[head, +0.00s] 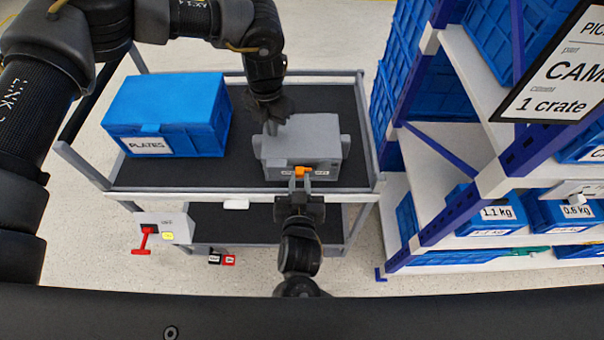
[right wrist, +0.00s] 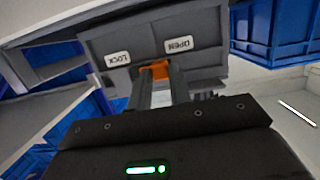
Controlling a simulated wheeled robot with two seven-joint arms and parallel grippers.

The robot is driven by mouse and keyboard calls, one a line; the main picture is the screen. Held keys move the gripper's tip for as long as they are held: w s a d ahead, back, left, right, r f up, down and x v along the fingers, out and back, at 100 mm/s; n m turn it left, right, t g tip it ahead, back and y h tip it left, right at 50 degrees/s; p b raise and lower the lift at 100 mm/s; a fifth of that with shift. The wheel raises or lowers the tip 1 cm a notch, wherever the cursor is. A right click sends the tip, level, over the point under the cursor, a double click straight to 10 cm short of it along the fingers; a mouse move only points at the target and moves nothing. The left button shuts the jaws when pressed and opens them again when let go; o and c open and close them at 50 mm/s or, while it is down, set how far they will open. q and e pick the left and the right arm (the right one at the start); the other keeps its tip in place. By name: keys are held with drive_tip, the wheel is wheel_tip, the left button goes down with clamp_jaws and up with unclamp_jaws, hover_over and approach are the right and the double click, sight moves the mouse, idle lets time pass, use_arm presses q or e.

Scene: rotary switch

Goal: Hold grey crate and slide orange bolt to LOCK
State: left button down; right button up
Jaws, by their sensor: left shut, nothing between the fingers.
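The grey crate (head: 300,149) stands on the upper shelf of a cart in the head view. The orange bolt (head: 302,171) is on its near face and also shows in the right wrist view (right wrist: 158,67). There it lies between and below the LOCK label (right wrist: 117,58) and the OPEN label (right wrist: 179,44), closer to OPEN. My left gripper (head: 273,125) is shut and empty, pointing down at the crate's top left part; its contact is unclear. My right gripper (head: 299,181) is at the bolt, its fingers apart on either side of it. Whether they grip it is unclear.
A blue PLATES crate (head: 190,112) stands left on the dark cart shelf (head: 245,178). A rack with blue crates (head: 455,208) stands close on the right. A red handle (head: 144,240) sticks out at the cart's lower left. Bare shelf lies between the two crates.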

use_arm(q)
drive_tip(key=shift+s+f, duration=0.2)
drive_tip(key=shift+f, duration=0.1)
use_arm(e)
clamp_jaws()
drive_tip(key=shift+d, duration=0.35)
drive_tip(key=shift+d+f, duration=0.1)
drive_tip(key=shift+d, duration=0.85)
drive_tip(key=o, duration=0.5)
unclamp_jaws()
drive_tip(key=shift+s, duration=0.15)
drive_tip(key=shift+s+r, duration=0.2)
drive_tip(key=shift+s, duration=0.6)
drive_tip(key=shift+s+r, duration=0.15)
drive_tip(key=shift+s, duration=0.6)
drive_tip(key=shift+s+r, duration=0.2)
drive_tip(key=shift+s, duration=0.6)
